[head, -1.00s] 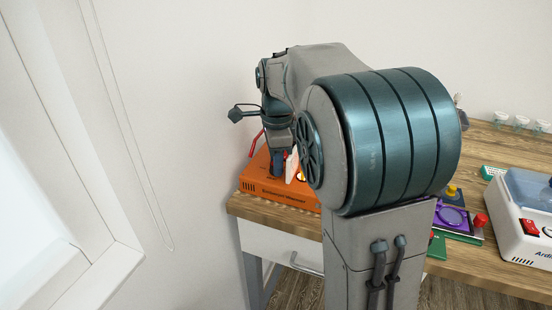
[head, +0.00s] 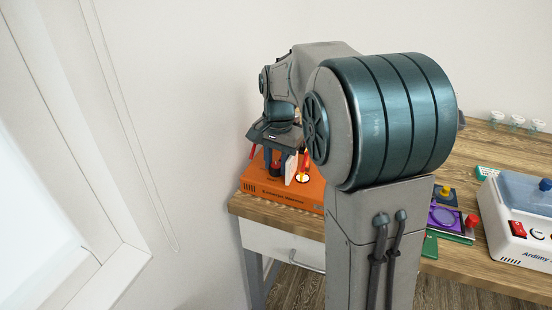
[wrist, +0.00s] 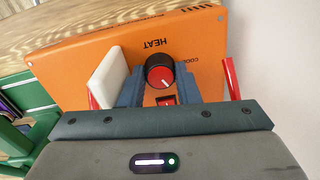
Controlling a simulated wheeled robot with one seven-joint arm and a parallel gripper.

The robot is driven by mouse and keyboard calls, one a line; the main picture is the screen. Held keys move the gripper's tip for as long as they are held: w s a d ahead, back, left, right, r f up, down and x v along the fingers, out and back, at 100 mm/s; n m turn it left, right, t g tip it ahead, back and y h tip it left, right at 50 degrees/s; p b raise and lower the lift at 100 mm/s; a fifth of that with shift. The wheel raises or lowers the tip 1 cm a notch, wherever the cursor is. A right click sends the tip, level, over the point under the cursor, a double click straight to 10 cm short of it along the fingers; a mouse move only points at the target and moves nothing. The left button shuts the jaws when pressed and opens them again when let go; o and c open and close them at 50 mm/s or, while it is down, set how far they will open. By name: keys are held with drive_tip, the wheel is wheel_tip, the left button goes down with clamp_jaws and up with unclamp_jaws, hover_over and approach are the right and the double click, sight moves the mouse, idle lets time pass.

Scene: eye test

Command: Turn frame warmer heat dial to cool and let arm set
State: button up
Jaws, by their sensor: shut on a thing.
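My gripper (wrist: 172,85) is shut on the dial, one blue-grey finger on each side. In the head view my gripper (head: 276,158) stands over the warmer, its fingers pointing down. A red rocker switch (wrist: 166,100) shows between the fingers.
A white upright plate (wrist: 110,78) stands close beside the left finger. A red stick (wrist: 232,78) rises close to the right finger. A white machine (head: 520,225) stands far right; my arm hides the table's middle.

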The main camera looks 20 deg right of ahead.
sight(278, 165)
drive_tip(key=n+p, duration=0.1)
drive_tip(key=n, duration=0.5)
drive_tip(key=shift+r+n, duration=0.1)
drive_tip(key=shift+n, duration=0.2)
drive_tip(key=n+p, duration=0.1)
drive_tip(key=n, duration=0.4)
drive_tip(key=shift+w+n+p, duration=0.1)
drive_tip(key=shift+n+p, duration=0.2)
drive_tip(key=shift+n, duration=0.1)
drive_tip(key=o, duration=1)
drive_tip(key=r, duration=0.9)
drive_tip(key=r+p, duration=0.1)
drive_tip(key=r, duration=0.3)
drive_tip(key=shift+d+r, duration=0.25)
drive_tip(key=shift+r, duration=0.1)
